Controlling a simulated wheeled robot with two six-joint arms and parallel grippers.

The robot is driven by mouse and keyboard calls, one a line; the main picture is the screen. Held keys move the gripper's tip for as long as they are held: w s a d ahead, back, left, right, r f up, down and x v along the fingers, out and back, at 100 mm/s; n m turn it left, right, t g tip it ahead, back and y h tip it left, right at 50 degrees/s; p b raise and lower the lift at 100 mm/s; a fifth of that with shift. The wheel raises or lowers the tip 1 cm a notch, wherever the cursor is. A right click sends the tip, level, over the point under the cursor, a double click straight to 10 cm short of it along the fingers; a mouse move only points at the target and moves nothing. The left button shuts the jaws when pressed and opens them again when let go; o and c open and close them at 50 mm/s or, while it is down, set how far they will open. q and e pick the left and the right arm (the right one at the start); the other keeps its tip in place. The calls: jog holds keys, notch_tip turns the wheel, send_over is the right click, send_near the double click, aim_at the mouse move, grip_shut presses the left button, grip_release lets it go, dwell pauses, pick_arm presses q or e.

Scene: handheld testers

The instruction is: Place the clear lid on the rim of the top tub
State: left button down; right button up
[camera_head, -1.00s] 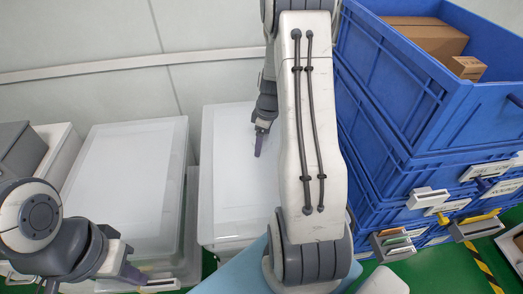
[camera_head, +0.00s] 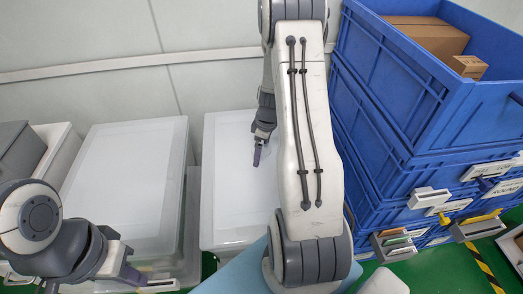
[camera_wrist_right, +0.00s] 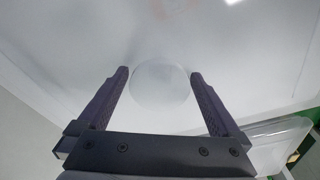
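The clear lid (camera_head: 225,190) is a pale, see-through rectangle in the middle of the head view. My right arm covers its right side. My right gripper (camera_head: 258,156) comes down on it from above.
A stack of translucent tubs (camera_head: 125,180) stands at the left, close to the lid. Grey and white boxes (camera_head: 22,145) are beyond it. Blue crates (camera_head: 385,120) with cartons and handheld testers (camera_head: 393,245) rise at the right. A wall (camera_head: 90,40) closes the back.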

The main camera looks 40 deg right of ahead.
jog(key=shift+r, duration=0.15)
jog(key=shift+r, duration=0.3)
notch_tip(320, 180, up, 11)
jog(key=s+p, duration=0.1)
jog(key=shift+s+d+r+p, duration=0.15)
jog(key=shift+d+p, duration=0.2)
jog(key=s+a+r, duration=0.2)
jog(key=a+r, duration=0.1)
jog(key=a, duration=0.9)
jog(key=s+a+r, duration=0.1)
jog(key=a+r, duration=0.2)
jog(key=a, duration=0.9)
jog(key=s+a+r, duration=0.1)
jog(key=s+a, duration=0.4)
jog(key=s, duration=0.3)
jog(key=s+a+r+n+g, duration=0.1)
jog(key=s+a, duration=0.4)
jog(key=s, duration=0.4)
jog(key=shift+a, duration=0.35)
